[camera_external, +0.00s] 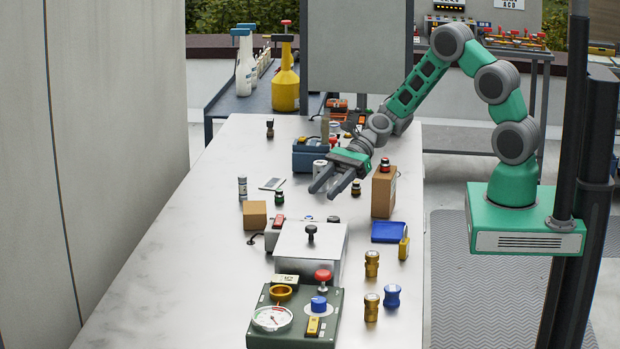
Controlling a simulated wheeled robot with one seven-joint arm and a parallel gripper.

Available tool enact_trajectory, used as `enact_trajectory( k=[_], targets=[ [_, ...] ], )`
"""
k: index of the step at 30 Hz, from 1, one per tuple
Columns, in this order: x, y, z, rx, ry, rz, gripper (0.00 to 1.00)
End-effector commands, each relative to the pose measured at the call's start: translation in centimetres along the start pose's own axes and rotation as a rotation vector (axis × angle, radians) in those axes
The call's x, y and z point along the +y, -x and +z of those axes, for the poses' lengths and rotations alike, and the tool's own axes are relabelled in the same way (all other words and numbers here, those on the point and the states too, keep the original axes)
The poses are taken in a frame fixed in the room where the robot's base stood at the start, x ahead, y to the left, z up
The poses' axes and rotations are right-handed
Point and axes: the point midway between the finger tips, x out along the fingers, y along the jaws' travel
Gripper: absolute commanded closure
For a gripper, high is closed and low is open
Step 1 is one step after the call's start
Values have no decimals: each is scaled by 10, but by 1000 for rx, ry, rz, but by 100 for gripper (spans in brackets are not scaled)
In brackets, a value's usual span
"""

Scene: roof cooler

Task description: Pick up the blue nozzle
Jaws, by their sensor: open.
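A blue nozzle (392,296), short and waisted like a spool, stands upright at the near right of the long pale table (180,270). It is close beside two brass fittings, one (371,307) to its left and one (372,264) behind it. My gripper (327,190) is open and empty above the middle of the table. It is well behind the nozzle and to its left, pointing toward the lower left.
A green gauge panel (262,333) with a red knob and a blue knob lies left of the nozzle. Behind it is a grey metal box (310,245). The table's left side is clear.

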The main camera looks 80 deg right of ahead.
Motion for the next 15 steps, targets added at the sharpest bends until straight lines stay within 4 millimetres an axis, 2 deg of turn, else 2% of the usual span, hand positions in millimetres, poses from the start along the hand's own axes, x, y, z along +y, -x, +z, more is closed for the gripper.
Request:
enact_trajectory(
  k=[1,4,6,11,15],
  targets=[
    [1,-6,-14,1,-6,3,57],
    [1,-16,-31,2,-1,3,57],
    [1,-28,-28,2,4,5,57],
    [2,-46,-28,3,3,4,57],
    [2,-72,-28,3,3,6,57]
  ],
)
